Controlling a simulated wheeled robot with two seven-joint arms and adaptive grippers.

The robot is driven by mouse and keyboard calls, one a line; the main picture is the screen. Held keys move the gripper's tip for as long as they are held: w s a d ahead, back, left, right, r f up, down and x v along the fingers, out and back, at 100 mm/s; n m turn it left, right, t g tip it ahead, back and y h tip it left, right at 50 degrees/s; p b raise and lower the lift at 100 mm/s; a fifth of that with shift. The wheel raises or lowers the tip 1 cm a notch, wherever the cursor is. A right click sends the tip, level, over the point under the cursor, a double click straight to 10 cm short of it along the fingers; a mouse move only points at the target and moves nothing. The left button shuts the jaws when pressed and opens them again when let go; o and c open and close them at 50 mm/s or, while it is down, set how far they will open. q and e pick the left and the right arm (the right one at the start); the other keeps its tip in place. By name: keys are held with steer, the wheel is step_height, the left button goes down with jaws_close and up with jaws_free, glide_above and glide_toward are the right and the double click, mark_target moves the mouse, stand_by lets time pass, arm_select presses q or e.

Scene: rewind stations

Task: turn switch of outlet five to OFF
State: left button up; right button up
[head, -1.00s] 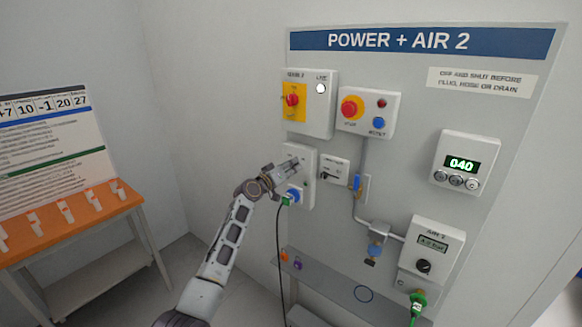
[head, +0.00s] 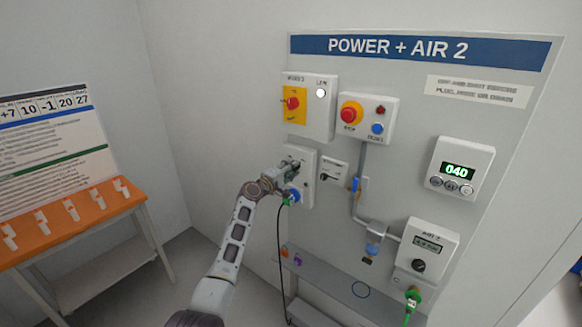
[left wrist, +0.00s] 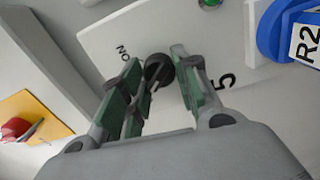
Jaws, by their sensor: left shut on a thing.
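The outlet five box (head: 305,198) is a pale box on the wall panel, with a blue plug (head: 293,197) in its lower part. In the left wrist view, its round black switch (left wrist: 158,72) sits on the white face between an "ON" mark and a "5". My left gripper (head: 293,167) is at the upper part of the box. In the left wrist view its green-padded fingers (left wrist: 156,62) are on both sides of the switch knob, shut on it. In the head view my gripper hides the switch. The knob's exact setting is hard to read.
Above is a box with a red knob on yellow (head: 292,104), beside a red stop button (head: 351,114). A small box with a black lever (head: 332,171) is close on the right. A black cable (head: 280,250) hangs from the plug. An orange table (head: 75,231) stands left.

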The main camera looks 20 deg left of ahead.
arm_select(q)
steer(key=shift+n, duration=0.5)
steer(key=shift+f, duration=0.1)
steer(key=o, duration=1)
steer(key=shift+s, duration=0.1)
steer(key=shift+s+a, duration=0.1)
steer(key=shift+v, duration=5.8)
